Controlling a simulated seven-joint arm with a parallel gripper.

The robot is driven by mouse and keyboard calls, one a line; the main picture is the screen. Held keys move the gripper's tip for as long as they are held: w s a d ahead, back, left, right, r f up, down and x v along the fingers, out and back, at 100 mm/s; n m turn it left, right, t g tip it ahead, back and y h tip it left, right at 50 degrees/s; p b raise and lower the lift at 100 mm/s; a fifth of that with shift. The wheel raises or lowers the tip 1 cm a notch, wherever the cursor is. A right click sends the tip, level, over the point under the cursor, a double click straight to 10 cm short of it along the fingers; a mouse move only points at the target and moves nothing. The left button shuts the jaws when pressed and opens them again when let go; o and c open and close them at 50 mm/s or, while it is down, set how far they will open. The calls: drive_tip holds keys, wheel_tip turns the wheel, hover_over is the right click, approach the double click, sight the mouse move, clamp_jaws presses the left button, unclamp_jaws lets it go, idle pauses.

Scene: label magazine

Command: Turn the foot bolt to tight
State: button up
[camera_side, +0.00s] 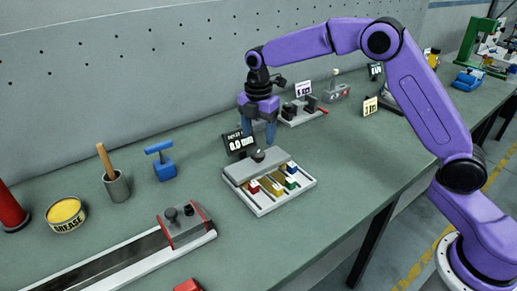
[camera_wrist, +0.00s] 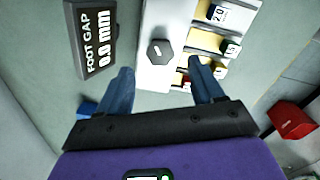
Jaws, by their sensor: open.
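The foot bolt is a dark grey hexagonal head (camera_wrist: 160,52) on the pale body of the label magazine (camera_wrist: 155,80). In the side view the bolt (camera_side: 258,156) shows as a small dark knob on the grey block of the magazine (camera_side: 279,157). My gripper (camera_side: 258,138) is open and points down, just behind the bolt in the side view. In the wrist view its two blue fingers (camera_wrist: 161,72) are spread on either side, slightly below the bolt, and nothing is between them.
The magazine's slots hold several small coloured blocks, including a yellow one (camera_side: 277,190). The display (camera_side: 238,142) stands close behind the magazine. A blue T-handled tool (camera_side: 163,165), grease tin (camera_side: 65,214) and rail (camera_side: 120,268) lie left. Bench right of the magazine is clear.

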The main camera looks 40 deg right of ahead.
sight(259, 152)
wheel_tip(259, 152, down, 6)
idle(0.4)
drive_tip(key=c, duration=1.1)
